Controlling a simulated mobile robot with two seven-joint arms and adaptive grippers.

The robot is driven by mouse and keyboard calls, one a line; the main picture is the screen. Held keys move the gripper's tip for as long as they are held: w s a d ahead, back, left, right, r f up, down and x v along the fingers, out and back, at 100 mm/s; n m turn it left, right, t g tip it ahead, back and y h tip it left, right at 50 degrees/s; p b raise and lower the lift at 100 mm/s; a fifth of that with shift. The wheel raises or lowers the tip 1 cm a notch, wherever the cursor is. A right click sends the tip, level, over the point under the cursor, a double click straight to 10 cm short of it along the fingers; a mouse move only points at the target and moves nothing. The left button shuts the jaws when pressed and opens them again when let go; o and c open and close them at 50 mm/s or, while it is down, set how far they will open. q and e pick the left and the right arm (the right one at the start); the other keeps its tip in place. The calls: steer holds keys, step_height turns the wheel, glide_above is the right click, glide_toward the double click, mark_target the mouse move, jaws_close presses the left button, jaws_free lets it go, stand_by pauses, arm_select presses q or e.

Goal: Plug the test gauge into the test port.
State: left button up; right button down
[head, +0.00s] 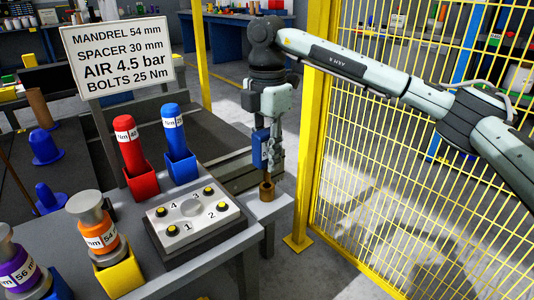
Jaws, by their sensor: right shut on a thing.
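The test gauge (260,149) looks like a small blue block with a pale edge. My right gripper (272,150) points down and is shut on it, to the right of the bobbin table. Below is a brown, brass-like upright cylinder (267,191), probably the test port, standing on a grey block. The gauge is upright and roughly above it. A thin part seems to lie between them, and I cannot tell whether they touch. The gripper partly hides the gauge. My left gripper is out of view.
A yellow mesh fence (400,150) stands close behind and right of my right arm. A plate with numbered knobs (194,222), red (130,150) and blue (174,128) cylinders in holders, and a sign (117,55) stand to the left. Spindle-like bobbins (97,225) stand at front left.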

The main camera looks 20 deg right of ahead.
mark_target(267, 131)
steer(key=shift+f+b, duration=1.3)
steer(key=shift+f, duration=0.85)
steer(key=c, duration=1.2)
jaws_free()
step_height(267, 131, up, 12)
steer(key=shift+r, duration=0.1)
